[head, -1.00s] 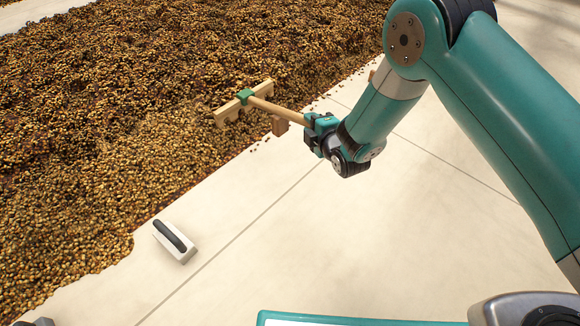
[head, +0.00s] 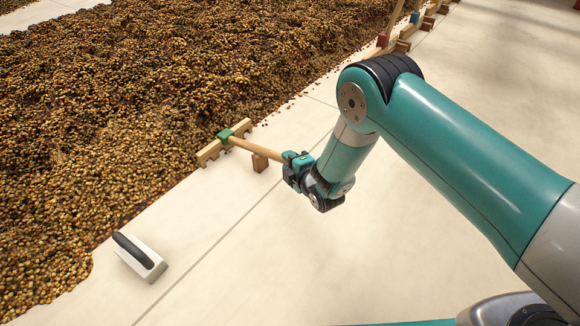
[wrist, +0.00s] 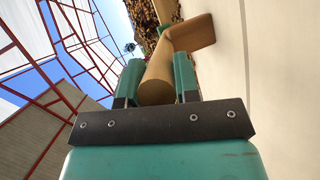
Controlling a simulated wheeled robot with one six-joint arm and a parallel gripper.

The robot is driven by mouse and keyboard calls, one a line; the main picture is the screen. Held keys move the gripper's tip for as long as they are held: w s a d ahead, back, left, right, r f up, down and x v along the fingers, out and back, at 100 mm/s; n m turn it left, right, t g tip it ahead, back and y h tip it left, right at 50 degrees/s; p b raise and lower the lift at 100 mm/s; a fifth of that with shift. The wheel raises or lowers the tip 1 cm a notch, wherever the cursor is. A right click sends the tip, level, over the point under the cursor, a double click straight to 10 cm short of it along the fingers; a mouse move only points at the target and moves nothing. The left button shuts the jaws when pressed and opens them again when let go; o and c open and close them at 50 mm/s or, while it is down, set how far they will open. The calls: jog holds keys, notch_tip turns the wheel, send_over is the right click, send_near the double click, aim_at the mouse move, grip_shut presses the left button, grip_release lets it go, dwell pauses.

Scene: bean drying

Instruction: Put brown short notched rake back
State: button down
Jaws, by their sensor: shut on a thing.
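The short notched rake (head: 208,154) has a tan wooden head, a green collar (head: 225,136) and a round tan handle. Its head is at the edge of the bean bed in the head view. My gripper (head: 294,164) is shut on the handle's near end. In the wrist view the handle (wrist: 157,82) runs between both fingers of my gripper (wrist: 157,90). A small brown wooden block (head: 260,162) stands on the floor just below the handle. I cannot tell whether the handle touches it. A brown piece (wrist: 192,33) shows beyond the handle in the wrist view.
A white block with a dark grip (head: 140,256) lies on the pale floor (head: 230,255) at lower left. The bean bed (head: 130,105) fills the left. Other tools with red (head: 383,40) and blue (head: 414,17) collars are by wooden blocks at upper right. The floor right of my gripper is clear.

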jog(key=shift+r, duration=0.15)
jog(key=c, duration=0.8)
grip_release()
jog(key=shift+c, duration=0.2)
